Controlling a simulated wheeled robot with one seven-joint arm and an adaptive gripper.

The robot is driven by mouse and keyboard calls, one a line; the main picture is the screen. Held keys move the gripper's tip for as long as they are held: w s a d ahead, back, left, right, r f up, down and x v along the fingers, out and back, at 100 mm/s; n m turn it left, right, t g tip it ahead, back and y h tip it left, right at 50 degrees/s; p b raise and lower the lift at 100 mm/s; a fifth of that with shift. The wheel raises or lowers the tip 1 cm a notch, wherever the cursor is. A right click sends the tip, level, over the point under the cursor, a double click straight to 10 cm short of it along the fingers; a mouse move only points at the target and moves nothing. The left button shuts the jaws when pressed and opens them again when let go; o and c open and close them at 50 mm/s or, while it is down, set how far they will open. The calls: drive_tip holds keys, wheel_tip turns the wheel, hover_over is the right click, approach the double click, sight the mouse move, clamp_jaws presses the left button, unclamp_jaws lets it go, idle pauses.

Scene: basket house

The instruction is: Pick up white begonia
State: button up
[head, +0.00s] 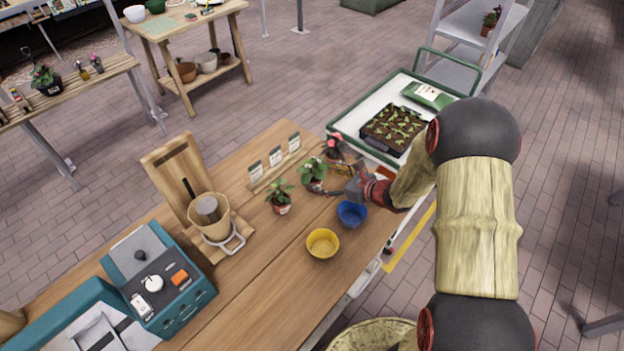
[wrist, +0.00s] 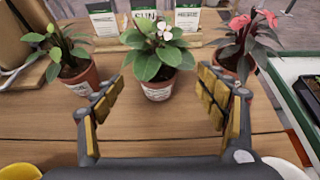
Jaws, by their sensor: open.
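The white begonia (wrist: 158,60) stands upright in a small terracotta pot with a white label, in the middle of the wrist view. It has broad green leaves and a white flower at the top. In the head view the white begonia (head: 313,171) is on the wooden table, partly beside my gripper. My gripper (wrist: 165,95) is open and empty, with one finger on each side of the view and the begonia beyond and between them. In the head view my gripper (head: 340,188) is just right of the begonia. I cannot tell whether a finger touches the pot.
A green-leaved potted plant (wrist: 62,58) stands left and a pink-flowered plant (wrist: 243,45) right of it. Seed packets on a wooden rack (wrist: 145,30) stand behind. A yellow bowl (head: 322,243) and a blue bowl (head: 352,213) are near the table's front edge.

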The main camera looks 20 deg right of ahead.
sight(314, 175)
drive_tip(key=x, duration=0.5)
drive_tip(key=shift+w+a+b, duration=0.25)
drive_tip(key=shift+a+b, duration=0.1)
drive_tip(key=shift+a, duration=0.05)
drive_tip(key=shift+c, duration=1.4)
drive_tip(key=c, duration=1.1)
